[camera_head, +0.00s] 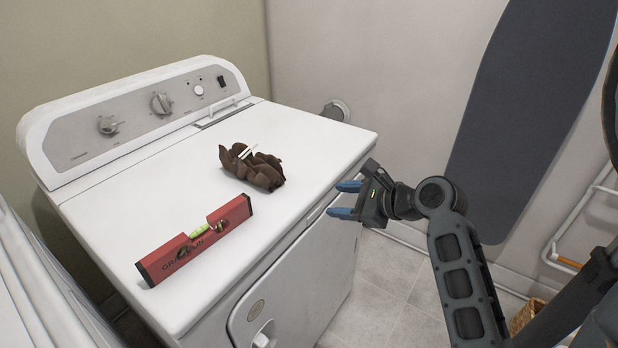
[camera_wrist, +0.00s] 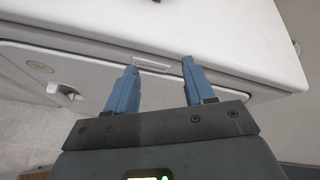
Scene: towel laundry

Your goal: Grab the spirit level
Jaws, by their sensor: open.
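A red spirit level (camera_head: 196,240) with dark ends and a yellow-green vial lies on the white top of the dryer, near its front left part. It is not visible in the wrist view. My gripper (camera_head: 343,199) is in front of the machine's right front edge, to the right of the level and well apart from it. Its two blue fingers are spread open with nothing between them. In the wrist view the open fingers (camera_wrist: 160,68) point toward the machine's front edge.
A brown crumpled object (camera_head: 252,168) with pale sticks on it lies on the dryer top (camera_head: 310,150), behind and right of the level. The control panel (camera_head: 140,113) rises at the back. A dark ironing board (camera_head: 525,110) leans on the right wall. Bare machine top surrounds the level.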

